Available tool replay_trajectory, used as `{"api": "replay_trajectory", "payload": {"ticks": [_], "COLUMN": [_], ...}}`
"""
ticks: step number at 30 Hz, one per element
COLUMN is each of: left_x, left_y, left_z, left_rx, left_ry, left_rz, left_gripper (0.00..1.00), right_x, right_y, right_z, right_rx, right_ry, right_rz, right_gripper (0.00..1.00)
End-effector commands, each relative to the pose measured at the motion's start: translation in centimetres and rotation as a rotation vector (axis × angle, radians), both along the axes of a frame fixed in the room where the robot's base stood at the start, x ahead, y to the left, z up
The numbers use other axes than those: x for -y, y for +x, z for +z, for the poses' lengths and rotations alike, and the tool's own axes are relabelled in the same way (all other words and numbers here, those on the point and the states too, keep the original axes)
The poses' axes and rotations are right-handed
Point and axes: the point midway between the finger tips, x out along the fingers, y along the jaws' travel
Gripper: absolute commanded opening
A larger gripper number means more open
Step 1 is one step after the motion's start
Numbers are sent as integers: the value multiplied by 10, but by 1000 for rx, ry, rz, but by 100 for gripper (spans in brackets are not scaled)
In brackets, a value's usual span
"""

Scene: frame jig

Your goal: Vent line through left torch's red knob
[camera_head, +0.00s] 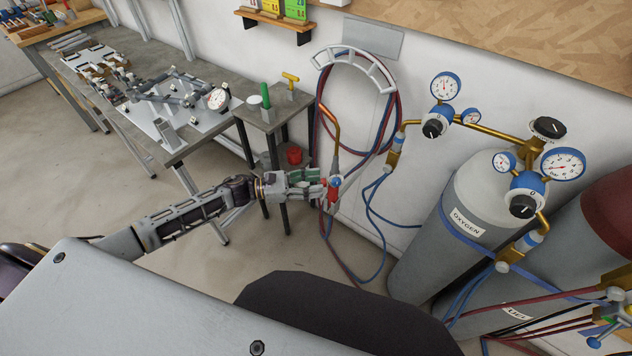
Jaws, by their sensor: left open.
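The left torch (333,136) hangs by the wall with its copper neck up and its valve end down. Its red knob (335,181) shows at the valve end, right at my left gripper's tips. My left gripper (325,188) is open and reaches in from the left at the torch's valves; whether the fingers touch the knob I cannot tell. A blue and a red hose run down from the torch to the floor. My right gripper is not in view.
The oxygen cylinder (440,250) and a second, red-topped cylinder stand right, with gauges (446,87) above. A hose hanger (355,60) holds coiled hoses. A small side table (270,115) and the jig table (75,65) stand left.

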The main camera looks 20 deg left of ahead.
Motion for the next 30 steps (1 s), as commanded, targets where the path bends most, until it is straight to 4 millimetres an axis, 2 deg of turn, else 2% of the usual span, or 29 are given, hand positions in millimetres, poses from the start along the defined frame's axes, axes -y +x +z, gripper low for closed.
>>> {"api": "replay_trajectory", "payload": {"ticks": [6, 16, 26, 30], "left_x": [9, 9, 9, 9], "left_y": [4, 4, 4, 4], "left_z": [0, 0, 0, 0], "left_rx": [1, 1, 1, -1], "left_ry": [0, 0, 0, 0], "left_rz": [-1, -1, -1, -1], "left_gripper": [45, 43, 1, 0], "right_x": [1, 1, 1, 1], "right_y": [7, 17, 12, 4], "right_z": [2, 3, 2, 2], "right_rx": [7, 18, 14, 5], "right_ry": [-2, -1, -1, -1], "right_rz": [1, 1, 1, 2], "right_gripper": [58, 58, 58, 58]}}
